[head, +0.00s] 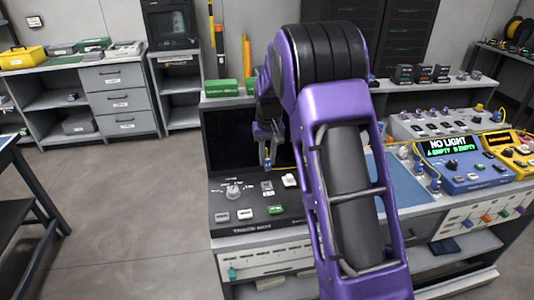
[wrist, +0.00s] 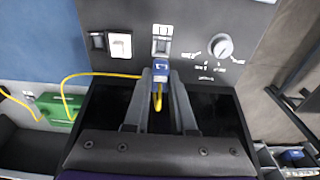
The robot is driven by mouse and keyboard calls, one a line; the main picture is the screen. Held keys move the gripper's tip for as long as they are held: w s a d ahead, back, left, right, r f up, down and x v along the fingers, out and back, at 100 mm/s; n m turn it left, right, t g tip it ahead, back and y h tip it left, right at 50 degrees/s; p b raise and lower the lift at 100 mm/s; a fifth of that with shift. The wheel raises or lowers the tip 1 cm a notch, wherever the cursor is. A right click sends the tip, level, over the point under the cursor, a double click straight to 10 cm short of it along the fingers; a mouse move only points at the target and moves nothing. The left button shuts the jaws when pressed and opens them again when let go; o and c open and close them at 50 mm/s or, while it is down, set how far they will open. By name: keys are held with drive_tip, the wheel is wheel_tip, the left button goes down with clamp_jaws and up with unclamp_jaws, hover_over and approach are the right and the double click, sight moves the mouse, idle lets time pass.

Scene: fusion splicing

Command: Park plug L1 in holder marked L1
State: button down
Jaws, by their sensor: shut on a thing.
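My gripper (wrist: 160,88) is shut on a blue plug (wrist: 160,68), its two dark fingers on either side of it. A yellow cable (wrist: 158,98) hangs from the plug between the fingers. The plug's far end is right at a small grey labelled socket (wrist: 162,40) on the black panel. I cannot tell whether it touches or sits in it. No L1 mark is readable on plug or socket.
A dial (wrist: 221,46) and a white square switch (wrist: 119,45) flank the socket. Yellow cable runs left past a green block (wrist: 62,108) beside a blue mat (wrist: 40,40). A blue instrument (head: 465,175) reads "NO LIGHT", A and B "EMPTY". Open floor lies left.

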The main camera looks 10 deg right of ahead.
sight(267, 168)
drive_tip(key=shift+f+b, duration=2.25)
drive_tip(key=shift+f, duration=0.95)
drive_tip(key=shift+a+f, duration=0.1)
drive_tip(key=shift+f, duration=0.45)
drive_tip(key=c, duration=0.7)
unclamp_jaws()
drive_tip(key=shift+o, duration=0.2)
drive_tip(key=shift+r, duration=0.1)
wheel_tip(267, 168, up, 17)
drive_tip(key=s+p, duration=0.1)
drive_tip(key=s, duration=0.1)
drive_tip(key=shift+p, duration=0.35)
